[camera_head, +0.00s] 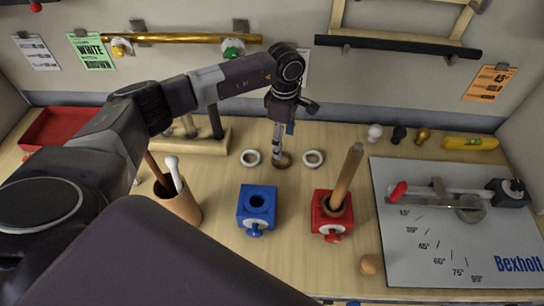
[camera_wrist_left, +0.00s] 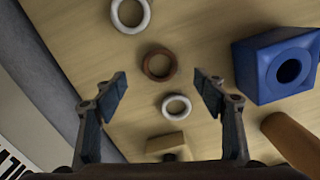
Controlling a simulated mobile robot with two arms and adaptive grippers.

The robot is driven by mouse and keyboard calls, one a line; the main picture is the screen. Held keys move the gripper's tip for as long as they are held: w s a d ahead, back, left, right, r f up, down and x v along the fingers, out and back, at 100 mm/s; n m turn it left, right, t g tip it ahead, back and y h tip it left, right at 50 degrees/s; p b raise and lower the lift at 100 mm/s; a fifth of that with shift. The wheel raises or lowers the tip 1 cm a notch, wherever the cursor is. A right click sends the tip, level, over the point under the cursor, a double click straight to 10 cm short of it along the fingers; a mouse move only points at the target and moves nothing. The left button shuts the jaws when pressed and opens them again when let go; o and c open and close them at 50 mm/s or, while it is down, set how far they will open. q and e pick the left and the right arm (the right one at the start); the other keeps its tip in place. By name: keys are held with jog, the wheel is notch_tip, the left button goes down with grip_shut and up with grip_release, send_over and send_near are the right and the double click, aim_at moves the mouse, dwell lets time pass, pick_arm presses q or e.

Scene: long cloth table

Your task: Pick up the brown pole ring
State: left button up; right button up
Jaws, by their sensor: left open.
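The brown pole ring (camera_head: 285,163) lies flat on the wooden table, between two white rings (camera_head: 250,152) (camera_head: 313,152). My left gripper (camera_head: 278,145) reaches down from above and its fingers partly cover the brown ring in the head view. In the left wrist view the brown ring (camera_wrist_left: 146,65) lies beyond the open fingertips, roughly in line with the gap between them. The left gripper (camera_wrist_left: 163,88) is open there, with nothing between its fingers. How high the fingertips are above the table is hard to tell. My right gripper is not in view.
A blue block with a hole (camera_head: 255,225) and a red block holding a wooden rod (camera_head: 332,228) stand nearer. A brown cup with sticks (camera_head: 178,207) is at left, a wooden rack (camera_head: 205,138) behind it. A white angle board (camera_head: 400,255) fills the right side.

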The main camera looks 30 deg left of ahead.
aim_at(281, 162)
pick_arm(q)
jog(key=shift+a+f+p, duration=0.35)
jog(key=shift+a+f, duration=0.15)
jog(key=shift+f, duration=0.15)
jog(key=shift+d+f, duration=0.15)
jog(key=shift+f, duration=0.3)
jog(key=shift+d+f+p, duration=0.15)
jog(key=shift+f+p, duration=0.15)
jog(key=shift+p, duration=0.2)
notch_tip(281, 162, down, 4)
jog(key=shift+f+p, duration=0.15)
jog(key=shift+p, duration=1.05)
jog(key=shift+f, duration=0.3)
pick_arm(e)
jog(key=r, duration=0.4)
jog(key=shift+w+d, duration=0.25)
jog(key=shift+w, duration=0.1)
pick_arm(q)
jog(key=shift+c, duration=0.4)
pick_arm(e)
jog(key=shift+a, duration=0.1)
pick_arm(q)
jog(key=c, duration=0.9)
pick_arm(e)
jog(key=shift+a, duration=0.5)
